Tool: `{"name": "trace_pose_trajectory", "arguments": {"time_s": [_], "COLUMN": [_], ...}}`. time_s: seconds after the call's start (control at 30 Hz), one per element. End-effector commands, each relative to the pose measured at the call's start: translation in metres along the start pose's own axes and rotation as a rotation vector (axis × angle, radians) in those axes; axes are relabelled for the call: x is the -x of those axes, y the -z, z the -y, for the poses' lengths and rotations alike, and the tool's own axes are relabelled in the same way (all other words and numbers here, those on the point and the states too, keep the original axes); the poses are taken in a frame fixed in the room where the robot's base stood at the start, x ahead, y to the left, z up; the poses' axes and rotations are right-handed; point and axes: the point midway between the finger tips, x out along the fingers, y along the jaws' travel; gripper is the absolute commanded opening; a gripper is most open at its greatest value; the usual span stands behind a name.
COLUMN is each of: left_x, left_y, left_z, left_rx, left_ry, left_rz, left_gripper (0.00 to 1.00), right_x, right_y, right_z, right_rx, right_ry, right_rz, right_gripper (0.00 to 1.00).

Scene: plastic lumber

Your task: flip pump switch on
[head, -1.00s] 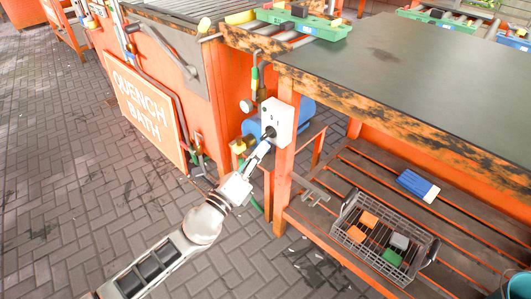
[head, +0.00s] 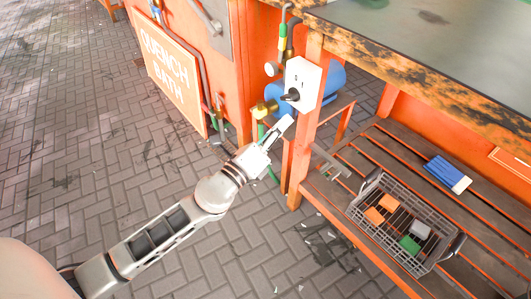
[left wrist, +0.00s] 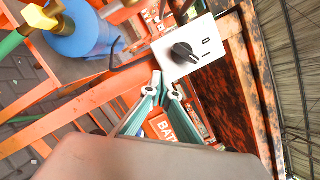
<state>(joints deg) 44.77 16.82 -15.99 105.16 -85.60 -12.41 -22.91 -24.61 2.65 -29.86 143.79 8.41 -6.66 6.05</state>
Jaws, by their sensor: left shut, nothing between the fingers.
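The pump switch is a white box (head: 307,78) with a black rotary knob (head: 292,95), fixed to an orange post under the bench corner. In the left wrist view the white plate (left wrist: 187,34) carries the black knob (left wrist: 186,53) and the marks 0 and I beside it. I cannot tell for sure which mark the knob points to. My left gripper (head: 287,121) is shut and empty, a little below the knob and apart from it. Its fingertips (left wrist: 163,77) meet just below the plate in the left wrist view. My right gripper is not in view.
A blue tank (head: 325,84) sits behind the post, and brass fittings (head: 264,108) are at its left. The lower slatted shelf holds a wire basket (head: 376,180) with coloured blocks and a blue-white block (head: 447,174). The quench bath sign (head: 170,70) is left. The paved floor there is open.

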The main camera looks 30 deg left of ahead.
Motion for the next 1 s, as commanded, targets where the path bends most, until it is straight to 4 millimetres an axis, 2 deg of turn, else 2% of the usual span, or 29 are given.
{"name": "trace_pose_trajectory", "arguments": {"time_s": [0.03, 0.1, 0.23, 0.6, 0.8, 1.0], "left_x": [0.004, 0.006, 0.028, 0.088, 0.1, 0.1], "left_y": [0.009, 0.011, 0.005, 0.003, 0.003, 0.003], "left_z": [-0.011, -0.013, -0.008, -0.013, -0.013, -0.013], "left_rx": [0.002, -0.002, -0.005, -0.005, -0.002, -0.002], "left_ry": [-0.009, -0.007, 0.0, 0.001, 0.002, 0.002], "left_rz": [-0.005, -0.003, 0.0, 0.001, 0.002, 0.003], "left_gripper": [0.0, 0.0, 0.0, 0.0, 0.0, 0.0], "right_x": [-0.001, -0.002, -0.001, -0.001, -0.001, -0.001], "right_y": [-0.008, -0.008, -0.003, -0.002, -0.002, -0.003], "right_z": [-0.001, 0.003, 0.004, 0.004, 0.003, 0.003], "right_rx": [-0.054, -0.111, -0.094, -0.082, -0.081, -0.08], "right_ry": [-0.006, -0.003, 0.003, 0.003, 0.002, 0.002], "right_rz": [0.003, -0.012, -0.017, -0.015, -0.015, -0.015], "right_gripper": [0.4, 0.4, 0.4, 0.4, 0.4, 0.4]}}
